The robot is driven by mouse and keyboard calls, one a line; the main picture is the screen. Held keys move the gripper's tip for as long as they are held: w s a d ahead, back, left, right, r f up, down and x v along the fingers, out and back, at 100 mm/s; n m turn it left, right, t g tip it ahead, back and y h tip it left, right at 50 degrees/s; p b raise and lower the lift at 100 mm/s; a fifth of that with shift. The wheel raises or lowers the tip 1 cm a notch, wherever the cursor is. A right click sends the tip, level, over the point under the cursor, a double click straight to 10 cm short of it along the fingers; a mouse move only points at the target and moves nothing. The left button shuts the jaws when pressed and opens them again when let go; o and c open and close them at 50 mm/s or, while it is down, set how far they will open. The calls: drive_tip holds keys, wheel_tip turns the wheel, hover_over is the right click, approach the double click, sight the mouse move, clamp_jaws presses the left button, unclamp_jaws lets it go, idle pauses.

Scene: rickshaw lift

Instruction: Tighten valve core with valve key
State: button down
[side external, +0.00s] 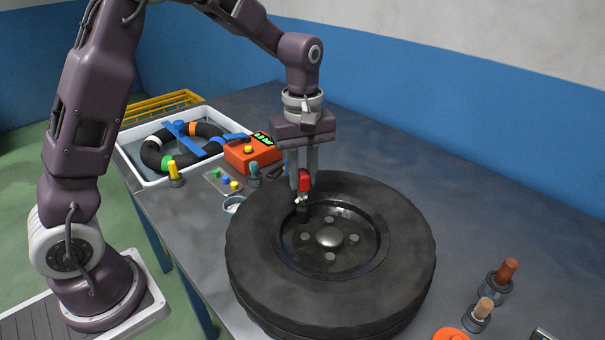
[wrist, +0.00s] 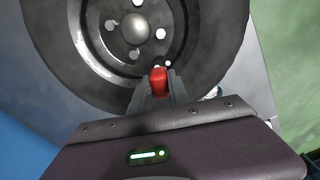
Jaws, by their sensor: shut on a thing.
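My gripper (side external: 303,184) is shut on a small red tool, which looks like the valve key (side external: 304,181). The gripper points down over the left inner edge of the wheel (side external: 392,235), which lies flat on the table. In the wrist view the red valve key (wrist: 158,80) sits between the fingertips of my gripper (wrist: 157,86), at the rim's edge. A small pale tip shows just below the key in the side view. The valve core is too small or hidden to make out, and I cannot tell whether the key touches it.
A white tray (side external: 134,160) with a dark ring tube stands at the back left. Next to it are an orange device (side external: 252,152), a yellow-handled tool (side external: 174,172) and a small cup (side external: 234,205). Handled tools in holders (side external: 497,280) stand at front right. The table's back right is clear.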

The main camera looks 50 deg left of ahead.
drive_tip(key=shift+f, duration=1.3)
idle(0.8)
drive_tip(key=m, duration=0.3)
drive_tip(key=shift+m, duration=0.4)
drive_tip(key=m, duration=1.4)
